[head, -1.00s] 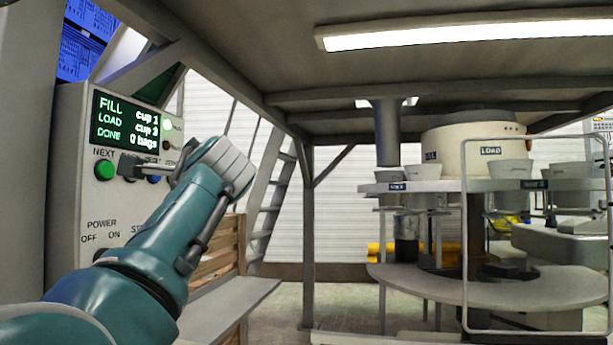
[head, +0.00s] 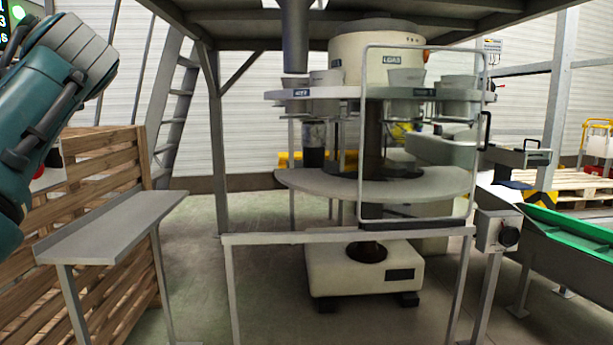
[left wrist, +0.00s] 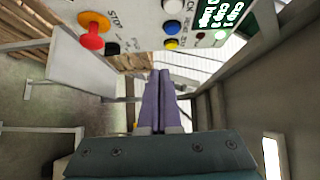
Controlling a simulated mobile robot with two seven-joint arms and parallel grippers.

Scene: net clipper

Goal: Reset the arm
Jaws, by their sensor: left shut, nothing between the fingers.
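My left arm (head: 50,85) reaches up along the left edge of the head view; its fingers are not visible there. In the left wrist view my left gripper (left wrist: 160,88) is shut and empty, its two purple fingers pressed together. The fingertips are just below the lower edge of the control panel (left wrist: 142,12) in that picture, and I see no button held. The panel carries a red STOP button (left wrist: 92,38), white, blue and yellow buttons, and part of a green-lettered screen (left wrist: 220,14). My right gripper is in neither view.
A grey bench (head: 112,228) and wooden slatted crate (head: 100,165) stand at left. A round filling machine (head: 378,55) with cups stands behind a metal guard frame (head: 345,238). A green conveyor (head: 570,225) is at right. Floor shows between bench and machine.

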